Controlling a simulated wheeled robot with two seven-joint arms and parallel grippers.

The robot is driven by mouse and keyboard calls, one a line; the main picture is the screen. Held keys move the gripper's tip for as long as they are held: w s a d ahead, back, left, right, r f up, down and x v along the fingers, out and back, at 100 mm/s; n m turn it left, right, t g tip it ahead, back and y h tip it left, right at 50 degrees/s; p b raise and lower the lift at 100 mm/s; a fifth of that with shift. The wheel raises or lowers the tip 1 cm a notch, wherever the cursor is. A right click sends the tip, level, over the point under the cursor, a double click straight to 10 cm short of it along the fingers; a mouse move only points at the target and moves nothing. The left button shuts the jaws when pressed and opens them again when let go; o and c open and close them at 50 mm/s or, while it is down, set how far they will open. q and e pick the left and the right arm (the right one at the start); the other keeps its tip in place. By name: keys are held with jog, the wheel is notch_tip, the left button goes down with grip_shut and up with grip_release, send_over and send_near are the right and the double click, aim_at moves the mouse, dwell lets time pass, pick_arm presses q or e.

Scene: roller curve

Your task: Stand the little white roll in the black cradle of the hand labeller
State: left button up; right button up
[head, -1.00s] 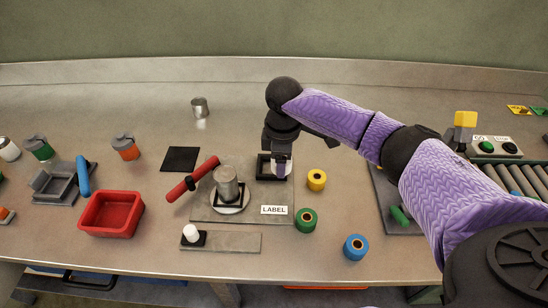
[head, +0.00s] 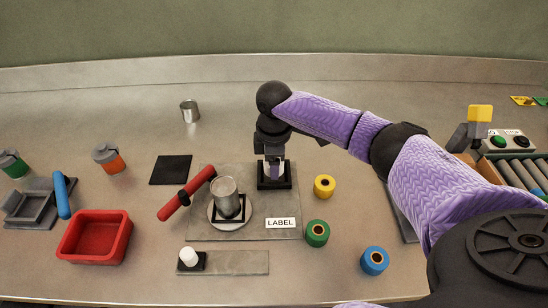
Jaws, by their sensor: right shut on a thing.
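My right gripper (head: 272,168) reaches down from above at the black cradle (head: 274,186), a square black frame at the back right of the grey labeller plate. It is shut on the little white roll (head: 263,169), of which only a pale part shows beside the fingers. The roll is at the cradle's opening; the fingers hide whether it touches the bottom. The grey plate (head: 253,226) carries a white LABEL sign (head: 280,223). My left gripper is not in view.
A red tray (head: 93,245) lies left.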

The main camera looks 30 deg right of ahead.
dwell(0.4)
jog(key=shift+p, duration=0.4)
jog(key=shift+f, duration=0.2)
jog(key=shift+f, duration=0.35)
dwell(0.5)
jog(key=shift+s+f, duration=0.1)
jog(key=shift+f, duration=0.05)
